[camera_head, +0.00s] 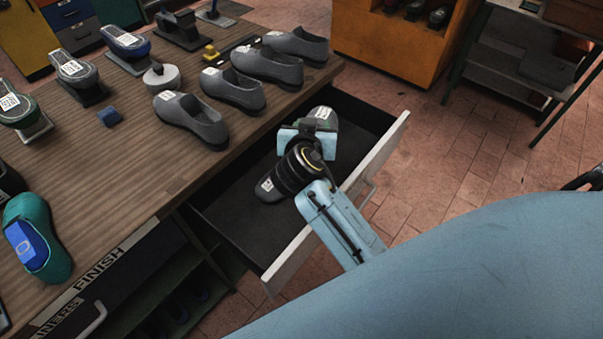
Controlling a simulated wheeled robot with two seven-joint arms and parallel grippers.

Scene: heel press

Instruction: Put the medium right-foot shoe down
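My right gripper (307,139) is over the open drawer (232,213), its arm coming in from the lower right. A grey shoe-like form (270,189) with a white label shows in the drawer at the wrist's lower left. A dark rounded end (323,114) with a pale label shows just beyond the gripper. My wrist covers the space between, so I cannot tell whether these are one shoe or two things. The fingertips and any contact are hidden. My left gripper is out of view. Several grey labelled shoes (190,119) stand in a row on the bench.
The wooden bench (135,160) also holds labelled forms on stands, a blue block (109,117), a white roll (161,77) and a teal shoe-like form (37,240). The drawer's pale front (290,261) stands out over the floor. An orange cabinet (400,45) is behind.

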